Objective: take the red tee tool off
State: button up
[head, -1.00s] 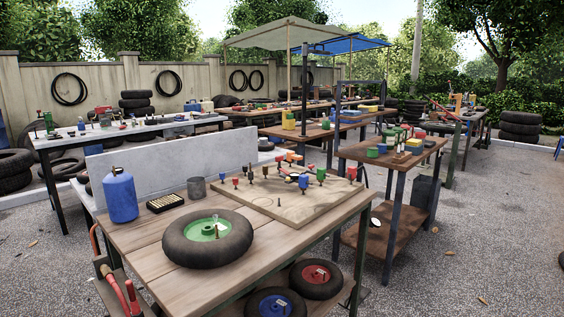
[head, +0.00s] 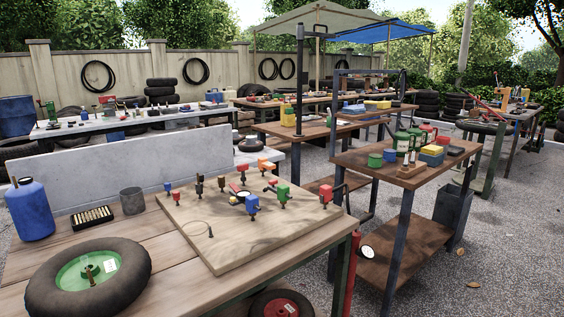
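A light wooden board (head: 225,245) lies on the near workbench and carries several small upright tools with coloured heads. A blue one (head: 252,204) and a green one (head: 283,190) stand near the middle right. Which red one is the tee tool I cannot tell at this size. A wheel with a green hub (head: 87,270) lies at the front left, with a short stem and a pale tag. My gripper is not in view.
A blue bottle (head: 30,210), a black tray of small pieces (head: 91,217) and a grey cup (head: 132,201) stand at the bench's left. A second table (head: 345,160) with green jars stands to the right. Gravel ground is open at the far right.

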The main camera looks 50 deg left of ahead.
aim_at(242, 167)
jog(key=i, duration=2.5)
jog(key=u, duration=4.6)
jog(key=i, duration=1.05)
jog(key=u, duration=0.1)
